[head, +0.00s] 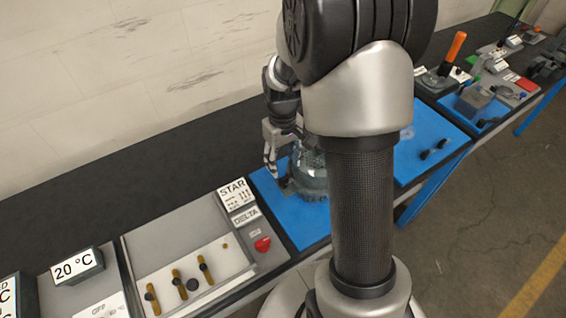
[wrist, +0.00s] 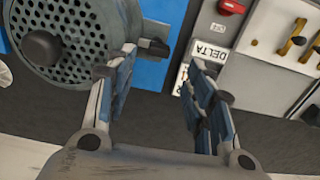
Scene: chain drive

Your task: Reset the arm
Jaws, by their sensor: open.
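My gripper (wrist: 168,95) is open and empty in the wrist view, its two blue-padded fingers well apart. Between and beyond the fingers lies dark bench top. A grey-green round housing with a perforated face and a dark knob (wrist: 85,35) is close beside the left finger; I cannot tell whether they touch. In the head view, my gripper (head: 271,155) is at the left of the same housing (head: 312,178), which stands on a blue mat (head: 305,222). My own arm hides part of the housing and mat.
A grey panel with brass levers (head: 178,280), STAR and DELTA signs (head: 234,193) and a red knob (head: 262,244) is left of the mat. A 20 °C sign (head: 78,265) is farther left. Another blue mat (head: 440,150) and several devices are at right. Black bench (head: 130,175) behind is clear.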

